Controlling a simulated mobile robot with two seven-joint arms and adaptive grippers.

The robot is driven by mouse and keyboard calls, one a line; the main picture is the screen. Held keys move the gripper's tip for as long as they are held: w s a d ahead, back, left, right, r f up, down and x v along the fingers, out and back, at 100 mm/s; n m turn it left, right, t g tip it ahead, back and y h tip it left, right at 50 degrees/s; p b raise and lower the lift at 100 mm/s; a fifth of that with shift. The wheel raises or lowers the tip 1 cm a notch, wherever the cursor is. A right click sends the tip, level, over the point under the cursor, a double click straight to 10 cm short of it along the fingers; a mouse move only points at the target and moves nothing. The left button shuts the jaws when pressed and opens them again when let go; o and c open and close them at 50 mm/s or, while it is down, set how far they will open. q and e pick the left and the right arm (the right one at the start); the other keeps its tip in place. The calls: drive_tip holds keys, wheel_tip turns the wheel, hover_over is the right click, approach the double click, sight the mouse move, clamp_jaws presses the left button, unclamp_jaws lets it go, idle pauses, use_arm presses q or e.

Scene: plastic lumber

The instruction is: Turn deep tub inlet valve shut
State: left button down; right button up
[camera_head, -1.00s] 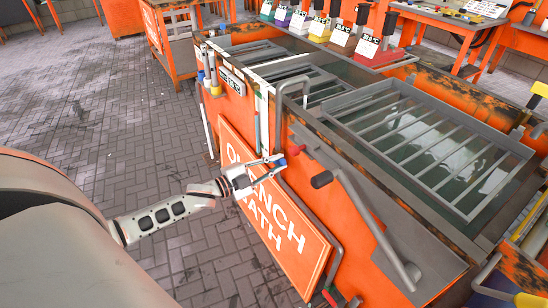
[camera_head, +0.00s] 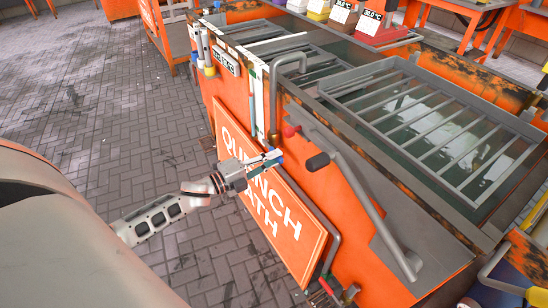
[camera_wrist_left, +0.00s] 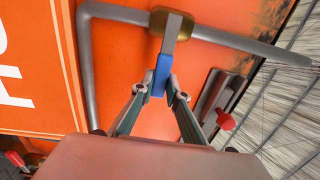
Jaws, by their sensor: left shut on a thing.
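The deep tub inlet valve has a brass body (camera_wrist_left: 172,24) on a grey pipe in the left wrist view. Its handle is a flat grey lever with a blue grip (camera_wrist_left: 161,74). The blue end also shows in the head view (camera_head: 276,156), beside the orange tub's front wall. My left gripper (camera_head: 268,160) is shut on the blue grip; its two fingertips (camera_wrist_left: 159,88) lie on either side of it in the wrist view. The valve body is hard to make out in the head view. My right gripper is not in view.
An orange quench bath sign (camera_head: 262,195) leans at the tub's front, close to my left gripper. Grated tanks (camera_head: 430,120) lie behind. Paved floor at left is clear.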

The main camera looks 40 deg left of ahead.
use_arm(q)
drive_tip(key=shift+f, duration=0.15)
drive_tip(key=c, duration=2)
unclamp_jaws()
drive_tip(key=shift+o, duration=0.2)
drive_tip(key=shift+s, duration=0.1)
drive_tip(key=v, duration=1.2)
